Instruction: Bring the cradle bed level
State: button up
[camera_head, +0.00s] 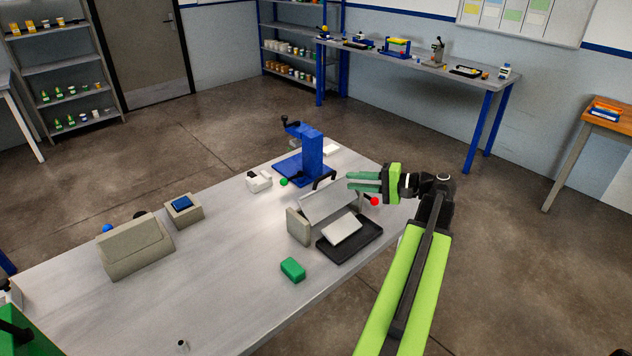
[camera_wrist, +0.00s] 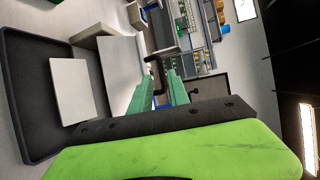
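The cradle is a grey stand (camera_head: 299,226) with a pale bed plate (camera_head: 328,203) that lies tilted, its far edge higher than its near edge. A black handle (camera_head: 325,179) stands at the bed's raised far edge. My gripper (camera_head: 348,181) has green fingers and is open, pointing left, with its tips just right of the handle. In the wrist view the bed plate (camera_wrist: 122,68) is left of the fingers, and the handle (camera_wrist: 153,68) appears at the gap between the fingertips (camera_wrist: 163,76). Contact with the handle cannot be told.
A black tray (camera_head: 327,254) with a white slab (camera_head: 342,229) sits before the cradle. A red knob (camera_head: 374,201) is below my gripper. A blue press-like stand (camera_head: 311,155) is behind. A green block (camera_head: 292,269) lies in front; table around it is free.

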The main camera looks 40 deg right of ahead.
jog(key=s+d+h, duration=0.1)
jog(key=s+d, duration=0.2)
jog(key=b, duration=0.3)
send_over(331, 192)
jog(key=w+a, duration=0.2)
jog(key=w, duration=0.2)
notch_tip(331, 192, down, 3)
jog(key=shift+a+r+m+t, duration=0.1)
jog(key=shift+r+m+t, duration=0.05)
jog(key=shift+m+t, duration=0.2)
jog(key=shift+c, duration=0.2)
jog(key=shift+s, duration=0.1)
grip_shut()
dwell(0.3)
